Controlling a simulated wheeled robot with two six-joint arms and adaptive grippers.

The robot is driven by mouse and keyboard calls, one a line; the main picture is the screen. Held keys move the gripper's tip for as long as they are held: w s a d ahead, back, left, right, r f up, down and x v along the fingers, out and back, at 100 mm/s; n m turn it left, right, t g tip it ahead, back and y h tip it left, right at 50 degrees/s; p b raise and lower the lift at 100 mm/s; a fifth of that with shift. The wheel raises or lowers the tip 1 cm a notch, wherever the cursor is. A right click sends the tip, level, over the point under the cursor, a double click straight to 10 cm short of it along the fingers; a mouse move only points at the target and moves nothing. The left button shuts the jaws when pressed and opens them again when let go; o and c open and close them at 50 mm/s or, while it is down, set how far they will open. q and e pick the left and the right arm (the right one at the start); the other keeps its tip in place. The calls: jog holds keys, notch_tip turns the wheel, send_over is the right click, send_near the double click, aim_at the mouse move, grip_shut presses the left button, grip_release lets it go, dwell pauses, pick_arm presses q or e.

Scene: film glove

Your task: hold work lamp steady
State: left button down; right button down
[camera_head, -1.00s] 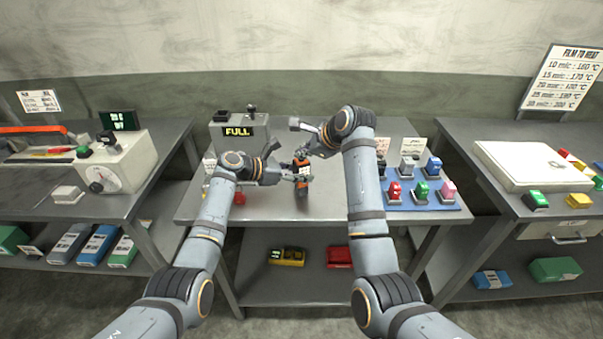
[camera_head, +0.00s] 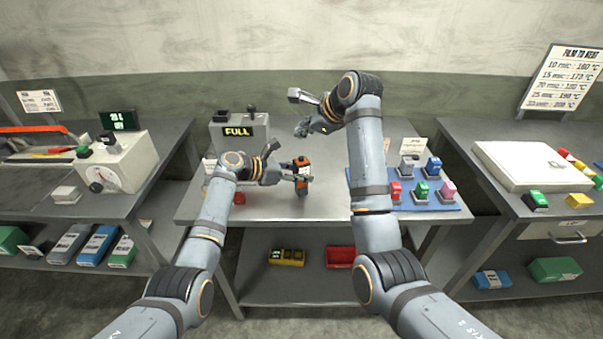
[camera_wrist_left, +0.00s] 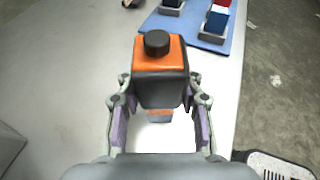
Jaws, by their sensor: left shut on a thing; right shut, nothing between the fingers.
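The work lamp (camera_head: 302,163), orange and black with a dark knob on top, is upright over the middle table. My left gripper (camera_head: 300,178) is shut on it from the left. In the left wrist view the lamp (camera_wrist_left: 160,60) sits between the two fingers of my left gripper (camera_wrist_left: 160,115), with a bright white patch below it. My right gripper (camera_head: 303,129) is shut and empty, above and behind the lamp and apart from it. Whether the lamp's base touches the table is hard to tell.
A blue mat (camera_head: 440,204) with several coloured blocks lies at the right of the table (camera_head: 330,208). The table's front middle is clear. Side benches stand left (camera_head: 30,205) and right (camera_head: 480,145).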

pick_arm(q)
jog(key=c, duration=0.8)
grip_release()
